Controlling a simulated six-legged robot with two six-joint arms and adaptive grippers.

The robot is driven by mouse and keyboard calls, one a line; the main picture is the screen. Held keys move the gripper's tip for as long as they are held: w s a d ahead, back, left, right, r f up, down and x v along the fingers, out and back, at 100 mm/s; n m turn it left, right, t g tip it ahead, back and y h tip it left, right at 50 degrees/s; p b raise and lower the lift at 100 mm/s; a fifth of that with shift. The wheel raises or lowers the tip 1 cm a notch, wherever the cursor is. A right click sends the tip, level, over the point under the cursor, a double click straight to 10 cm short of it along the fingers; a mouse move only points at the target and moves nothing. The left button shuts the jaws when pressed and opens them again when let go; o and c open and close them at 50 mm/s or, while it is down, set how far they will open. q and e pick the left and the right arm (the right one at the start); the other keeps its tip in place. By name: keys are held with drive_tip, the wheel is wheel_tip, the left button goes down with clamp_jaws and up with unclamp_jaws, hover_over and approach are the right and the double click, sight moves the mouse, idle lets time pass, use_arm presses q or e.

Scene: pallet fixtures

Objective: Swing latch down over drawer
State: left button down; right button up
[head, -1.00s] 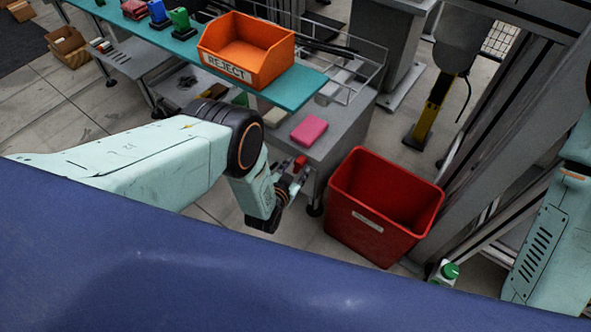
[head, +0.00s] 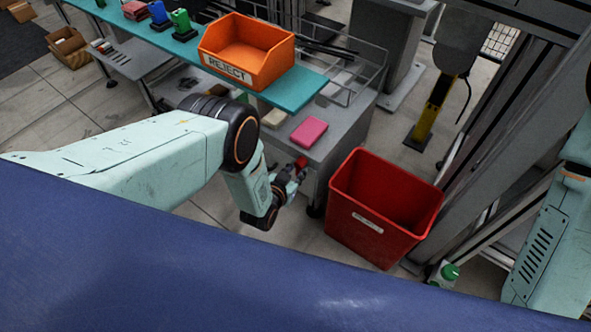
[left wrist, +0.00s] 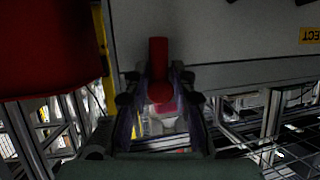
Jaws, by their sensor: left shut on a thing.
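My left gripper (head: 292,178) is low beside the end of the grey bench, left of the red bin. It is shut on a small red piece (head: 301,162), which appears to be the latch's handle. In the left wrist view, the red latch (left wrist: 158,62) is a rounded bar between the fingers (left wrist: 160,95), in front of a pale grey panel (left wrist: 225,60). The drawer cannot be made out clearly; my arm and gripper hide part of the bench front. My right gripper is out of view.
A red bin (head: 348,208) stands on the floor close to the right of my gripper. A pink block (head: 309,131) lies on the grey bench (head: 345,130). Above it, an orange REJECT bin (head: 233,70) sits on a teal shelf (head: 300,93). A green-capped bottle (head: 447,272) stands at the lower right.

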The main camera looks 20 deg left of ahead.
use_arm(q)
drive_tip(key=shift+d+n+h, duration=0.25)
drive_tip(key=shift+n+h, duration=0.05)
drive_tip(key=shift+h, duration=0.1)
drive_tip(key=c, duration=1.2)
unclamp_jaws()
drive_tip(key=shift+r, duration=0.1)
drive_tip(key=shift+s+a, duration=0.15)
drive_tip(key=shift+s+r, duration=0.1)
drive_tip(key=shift+s, duration=0.1)
drive_tip(key=v, duration=1.1)
drive_tip(key=shift+r, duration=0.2)
